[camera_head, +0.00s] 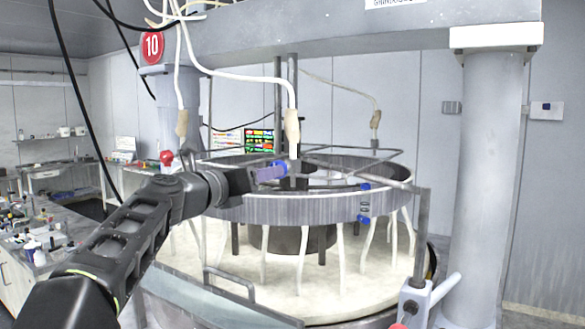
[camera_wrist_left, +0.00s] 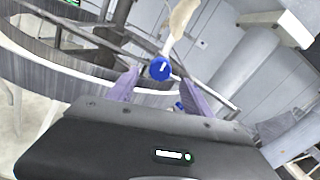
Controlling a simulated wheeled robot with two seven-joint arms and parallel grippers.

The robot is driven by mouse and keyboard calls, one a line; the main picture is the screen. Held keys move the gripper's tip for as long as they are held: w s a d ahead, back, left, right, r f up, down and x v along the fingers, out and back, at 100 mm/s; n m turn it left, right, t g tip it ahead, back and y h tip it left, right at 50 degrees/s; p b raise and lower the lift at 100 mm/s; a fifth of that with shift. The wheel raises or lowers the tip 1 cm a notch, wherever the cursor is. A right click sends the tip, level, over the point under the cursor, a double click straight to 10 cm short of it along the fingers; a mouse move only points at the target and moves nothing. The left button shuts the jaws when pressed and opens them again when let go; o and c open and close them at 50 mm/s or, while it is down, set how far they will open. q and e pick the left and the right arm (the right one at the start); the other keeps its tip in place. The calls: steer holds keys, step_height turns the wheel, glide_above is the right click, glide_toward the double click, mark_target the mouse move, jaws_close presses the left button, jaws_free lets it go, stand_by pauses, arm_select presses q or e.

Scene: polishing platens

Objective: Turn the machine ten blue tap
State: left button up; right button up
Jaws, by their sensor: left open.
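The round red sign with the number 10 (camera_head: 152,46) is on the machine's frame. My left gripper (camera_head: 272,173) reaches in from the left over the rim of the ring-shaped trough (camera_head: 290,208). Its purple fingers are apart. In the left wrist view a round blue tap (camera_wrist_left: 160,68) with a white mark shows between the fingertips of my left gripper (camera_wrist_left: 159,78), near their far ends. I cannot tell whether the fingers touch it. In the head view a bit of blue (camera_head: 283,164) shows at the fingertips. My right gripper is not in view.
More blue fittings (camera_head: 364,219) are on the trough's right side. White hoses (camera_head: 292,125) hang from above near my gripper. Thin metal bars cross over the trough. A pale platen (camera_head: 310,295) lies below. A thick grey column (camera_head: 487,190) stands right, a cluttered bench (camera_head: 75,235) left.

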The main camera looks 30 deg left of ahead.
arm_select(q)
steer(key=w+p, duration=0.2)
steer(key=w, duration=0.1)
steer(key=w+p, duration=0.2)
steer(key=w, duration=0.2)
steer(key=shift+a+r, duration=0.1)
steer(key=shift+r, duration=0.1)
steer(key=shift+w+f, duration=0.1)
steer(key=shift+w, duration=0.15)
steer(key=shift+c, duration=0.5)
jaws_close()
